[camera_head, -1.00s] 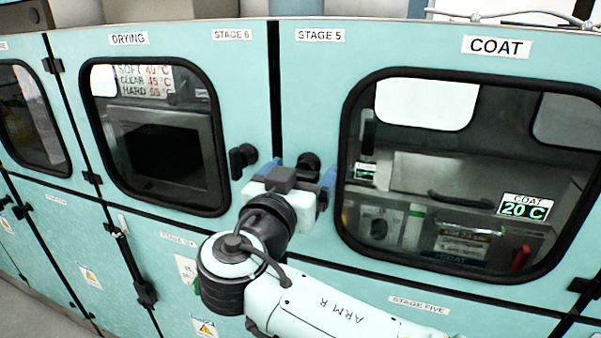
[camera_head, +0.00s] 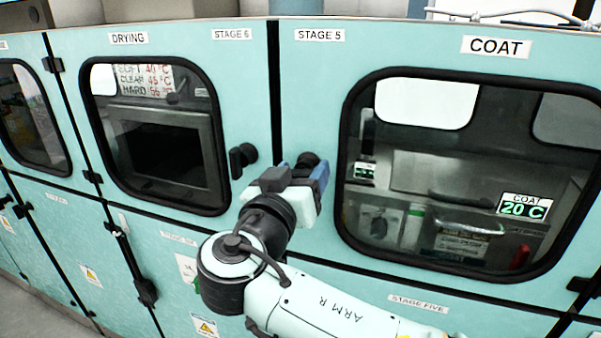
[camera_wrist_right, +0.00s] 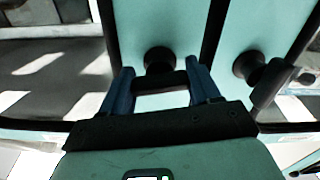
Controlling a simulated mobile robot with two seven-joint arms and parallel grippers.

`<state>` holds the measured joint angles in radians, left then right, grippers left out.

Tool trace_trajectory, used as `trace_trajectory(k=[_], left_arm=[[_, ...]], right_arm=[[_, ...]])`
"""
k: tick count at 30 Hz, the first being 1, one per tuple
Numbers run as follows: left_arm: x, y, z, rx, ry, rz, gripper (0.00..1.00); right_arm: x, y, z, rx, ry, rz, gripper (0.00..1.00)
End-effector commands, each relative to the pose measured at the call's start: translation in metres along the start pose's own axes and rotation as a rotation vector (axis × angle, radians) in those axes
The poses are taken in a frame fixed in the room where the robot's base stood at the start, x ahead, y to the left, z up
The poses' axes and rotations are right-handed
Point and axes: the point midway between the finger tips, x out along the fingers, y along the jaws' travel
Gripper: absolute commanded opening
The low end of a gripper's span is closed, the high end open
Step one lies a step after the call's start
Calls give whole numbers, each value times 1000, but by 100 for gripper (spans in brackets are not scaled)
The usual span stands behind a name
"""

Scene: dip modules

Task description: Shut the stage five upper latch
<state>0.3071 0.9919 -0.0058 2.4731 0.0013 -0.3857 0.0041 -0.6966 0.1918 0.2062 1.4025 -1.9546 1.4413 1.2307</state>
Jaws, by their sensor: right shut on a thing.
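The stage five upper latch is a black knob (camera_head: 308,160) with a handle, on the left edge of the pale green door under the STAGE 5 label. My right gripper (camera_head: 305,172) is at this latch, with its blue fingers on either side and shut on it. In the right wrist view, the latch's round base (camera_wrist_right: 158,60) shows just beyond the fingers, and its dark handle lies between the blue fingers of my right gripper (camera_wrist_right: 160,88). My gripper body hides part of the latch in the head view. My left gripper is not in view.
The stage 6 latch (camera_head: 243,158), a similar black handle, is close by on the left across the door seam. The coat window (camera_head: 355,110) is at right, the drying window (camera_head: 217,110) at left. Lower doors, one labelled STAGE FIVE (camera_head: 418,304), lie below my right arm.

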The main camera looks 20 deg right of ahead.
Motion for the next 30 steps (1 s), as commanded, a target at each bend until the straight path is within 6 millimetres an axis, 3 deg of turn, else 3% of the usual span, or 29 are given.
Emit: trace_trajectory(k=[30], left_arm=[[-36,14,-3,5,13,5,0]], right_arm=[[1,1,-1,-959,-3,3,31]])
